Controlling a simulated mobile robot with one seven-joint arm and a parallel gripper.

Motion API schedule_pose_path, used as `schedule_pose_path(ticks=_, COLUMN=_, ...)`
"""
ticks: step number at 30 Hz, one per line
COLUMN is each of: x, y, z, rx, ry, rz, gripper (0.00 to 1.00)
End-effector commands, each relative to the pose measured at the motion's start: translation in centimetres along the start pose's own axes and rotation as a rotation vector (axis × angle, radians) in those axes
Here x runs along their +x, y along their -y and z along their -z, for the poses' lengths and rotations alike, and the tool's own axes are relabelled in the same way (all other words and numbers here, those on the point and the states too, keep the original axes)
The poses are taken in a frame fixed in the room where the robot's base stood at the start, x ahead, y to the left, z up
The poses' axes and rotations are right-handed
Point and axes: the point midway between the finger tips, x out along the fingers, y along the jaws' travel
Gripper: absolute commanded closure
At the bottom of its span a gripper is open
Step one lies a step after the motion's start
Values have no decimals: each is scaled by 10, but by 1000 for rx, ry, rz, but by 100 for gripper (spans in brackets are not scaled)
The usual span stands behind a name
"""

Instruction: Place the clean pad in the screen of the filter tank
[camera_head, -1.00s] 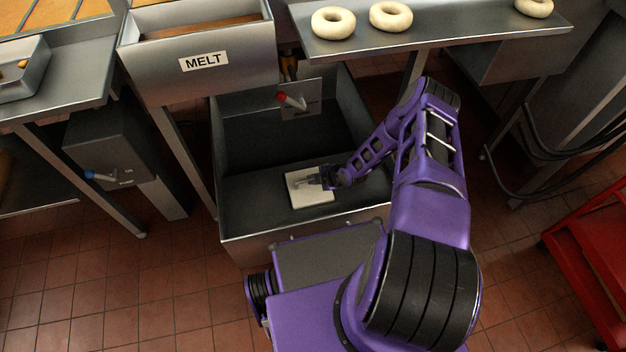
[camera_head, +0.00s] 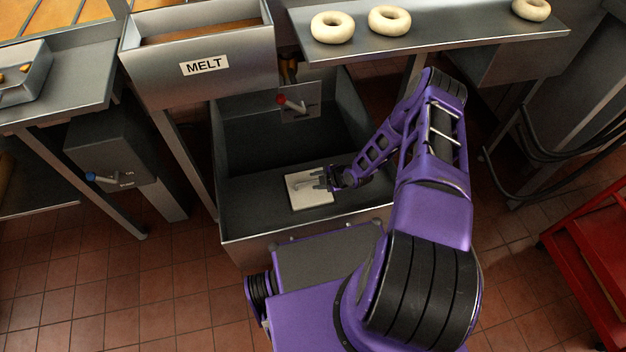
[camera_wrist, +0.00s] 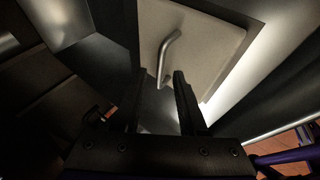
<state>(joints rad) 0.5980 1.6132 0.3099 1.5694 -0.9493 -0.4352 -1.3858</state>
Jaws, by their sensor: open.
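The clean pad (camera_head: 309,198) is a flat, pale, square piece with a bent metal handle on top. It lies inside the filter tank (camera_head: 232,226), a deep grey metal box on the floor, on the lighter level at the near side. I cannot tell the screen's edges apart from that level. In the wrist view the pad (camera_wrist: 208,58) lies ahead of my gripper with its handle (camera_wrist: 170,55) toward the fingers.
A red-handled valve (camera_head: 291,103) is on a plate at the tank's back wall. The MELT hopper (camera_head: 200,60) stands above the tank at back left. A shelf with dough rings (camera_head: 440,35) overhangs at back right. A red cart (camera_head: 585,265) stands at the right.

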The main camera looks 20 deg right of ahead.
Motion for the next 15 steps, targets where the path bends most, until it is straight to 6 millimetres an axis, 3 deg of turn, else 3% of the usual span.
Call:
schedule_pose_path(ticks=1, x=-15, y=-3, z=0, rx=0, ry=1, rz=0, gripper=59)
schedule_pose_path(ticks=6, x=-52, y=-2, z=0, rx=0, ry=1, rz=0, gripper=59)
schedule_pose_path(ticks=15, x=-88, y=-1, z=0, rx=0, ry=0, rz=0, gripper=59)
